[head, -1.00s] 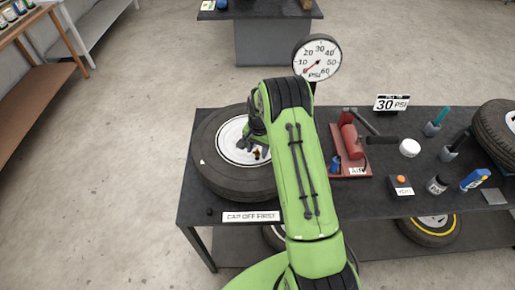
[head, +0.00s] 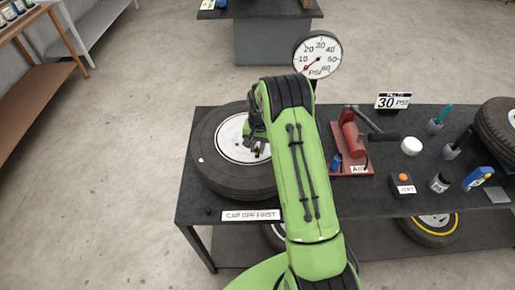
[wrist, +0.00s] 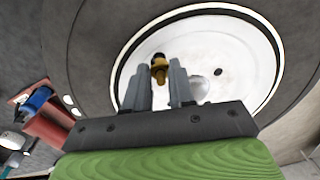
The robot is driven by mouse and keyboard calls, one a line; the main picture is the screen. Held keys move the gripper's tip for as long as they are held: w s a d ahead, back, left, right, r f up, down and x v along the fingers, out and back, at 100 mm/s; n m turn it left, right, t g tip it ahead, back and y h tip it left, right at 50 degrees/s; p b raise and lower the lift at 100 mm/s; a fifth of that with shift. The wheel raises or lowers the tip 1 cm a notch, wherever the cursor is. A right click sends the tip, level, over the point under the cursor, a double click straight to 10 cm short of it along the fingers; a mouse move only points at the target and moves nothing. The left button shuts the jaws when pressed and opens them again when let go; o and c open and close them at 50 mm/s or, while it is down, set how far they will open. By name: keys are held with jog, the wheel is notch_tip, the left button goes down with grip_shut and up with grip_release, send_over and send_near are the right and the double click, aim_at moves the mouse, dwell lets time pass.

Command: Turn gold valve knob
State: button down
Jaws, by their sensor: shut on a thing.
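The gold valve knob (wrist: 159,68) stands on the pale wheel hub, inside the tyre. In the wrist view it shows between my two fingertips, with its dark top at the far end. My gripper (wrist: 160,80) is shut on it. In the head view the gold valve (head: 258,151) is a small brownish spot on the hub, and my arm hides much of my gripper. The tyre (head: 210,172) lies flat on the left part of the dark table.
A red air pump (head: 351,142) stands right of my arm. A PSI gauge (head: 317,55) rises behind, its red needle low. A small black cap (head: 208,211) lies beside the "CAP OFF FIRST" sign (head: 251,215). Bottles and a second tyre crowd the table's right side.

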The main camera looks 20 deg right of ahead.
jog(key=n+b, duration=0.2)
jog(key=n, duration=0.3)
jog(key=shift+f+n, duration=0.1)
jog(key=shift+n, duration=0.2)
jog(key=n+b, duration=0.2)
jog(key=n, duration=0.4)
jog(key=shift+w, duration=0.1)
dwell(0.3)
jog(key=c, duration=1)
grip_release()
jog(key=shift+o, duration=0.2)
jog(key=shift+r, duration=0.2)
notch_tip(320, 180, up, 16)
jog(key=p, duration=0.1)
jog(key=shift+d+f, duration=0.2)
jog(key=shift+d, duration=0.1)
